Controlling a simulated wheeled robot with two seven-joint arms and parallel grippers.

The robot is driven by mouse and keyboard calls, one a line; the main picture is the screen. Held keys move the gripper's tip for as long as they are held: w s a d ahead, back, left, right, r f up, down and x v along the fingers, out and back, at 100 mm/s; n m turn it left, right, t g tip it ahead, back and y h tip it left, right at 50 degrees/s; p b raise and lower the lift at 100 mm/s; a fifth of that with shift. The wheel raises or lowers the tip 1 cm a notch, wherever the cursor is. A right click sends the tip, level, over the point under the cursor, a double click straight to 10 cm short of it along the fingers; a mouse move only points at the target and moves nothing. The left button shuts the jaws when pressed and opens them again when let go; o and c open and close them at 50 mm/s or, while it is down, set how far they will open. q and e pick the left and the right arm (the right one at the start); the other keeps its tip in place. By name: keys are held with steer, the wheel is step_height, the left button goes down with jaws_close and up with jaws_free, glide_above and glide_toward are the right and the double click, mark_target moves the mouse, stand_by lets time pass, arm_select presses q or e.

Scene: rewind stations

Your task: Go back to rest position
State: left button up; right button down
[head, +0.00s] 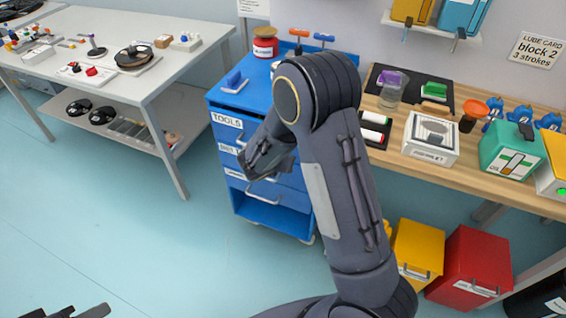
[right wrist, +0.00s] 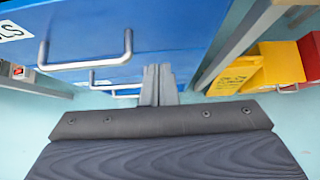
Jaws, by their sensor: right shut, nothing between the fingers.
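My right arm rises through the middle of the head view and bends over in front of the blue tool cart (head: 222,100). My right gripper (head: 256,172) hangs beside the cart's drawer fronts, partly hidden by my own arm. In the right wrist view the two grey fingers (right wrist: 158,72) are together with nothing between them, close to the blue drawer front (right wrist: 185,35). I cannot tell whether they touch it. A dark tip of my left gripper (head: 85,312) shows at the bottom left edge of the head view, mostly cut off, over the floor.
Drawer handles (right wrist: 128,45) stick out near my right gripper. A wooden bench (head: 385,150) with boxes is at the right, with yellow (head: 418,245) and red (head: 470,262) bins below. A grey table (head: 165,70) stands at the back left. The left floor is clear.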

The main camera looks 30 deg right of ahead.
steer(key=v, duration=0.6)
steer(key=shift+a, duration=0.2)
